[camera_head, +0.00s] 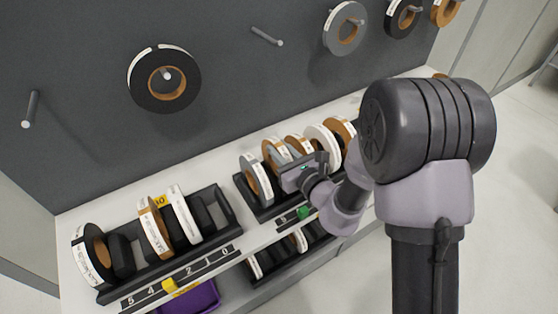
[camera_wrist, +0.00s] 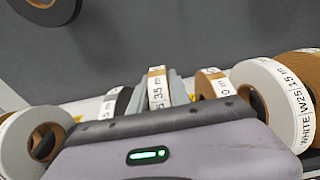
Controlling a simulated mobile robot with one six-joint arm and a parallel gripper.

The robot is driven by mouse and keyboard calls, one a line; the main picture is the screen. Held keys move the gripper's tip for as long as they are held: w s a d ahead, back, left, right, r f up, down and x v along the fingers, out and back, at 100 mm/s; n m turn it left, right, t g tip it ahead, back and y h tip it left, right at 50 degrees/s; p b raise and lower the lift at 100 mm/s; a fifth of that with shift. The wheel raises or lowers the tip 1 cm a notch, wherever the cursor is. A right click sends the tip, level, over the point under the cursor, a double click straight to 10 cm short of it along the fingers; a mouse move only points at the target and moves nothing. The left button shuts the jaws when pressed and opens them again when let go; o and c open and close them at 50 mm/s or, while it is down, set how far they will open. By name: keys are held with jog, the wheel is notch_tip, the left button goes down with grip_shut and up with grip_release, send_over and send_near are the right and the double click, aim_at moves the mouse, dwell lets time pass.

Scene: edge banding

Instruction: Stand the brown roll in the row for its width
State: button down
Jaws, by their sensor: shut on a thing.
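The brown roll (camera_head: 272,150) stands upright in the right-hand rack (camera_head: 265,211), between a grey roll with a white label (camera_head: 255,177) and another brown roll (camera_head: 296,143). My gripper (camera_head: 291,166) reaches into this rack from the front and is shut on the brown roll. In the wrist view the held roll (camera_wrist: 157,88) shows its edge-on label, ending in "35 m", between the fingers. My gripper's housing hides its lower part, so I cannot tell whether it touches the rack floor.
A white roll marked W25 (camera_wrist: 280,95) stands close on the right. The left rack (camera_head: 222,215) holds several rolls and has gaps, with a numbered scale (camera_head: 190,271) in front. Rolls hang on board pegs, including a black one (camera_head: 140,88). A purple bin (camera_head: 203,298) sits below.

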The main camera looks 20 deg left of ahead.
notch_tip(320, 180, down, 2)
jog(key=shift+w+a+r, duration=0.1)
jog(key=shift+w, duration=0.05)
jog(key=shift+f+b, duration=0.3)
jog(key=shift+b, duration=0.1)
jog(key=c, duration=1.2)
grip_release()
jog(key=shift+r, duration=0.1)
jog(key=shift+c, duration=0.2)
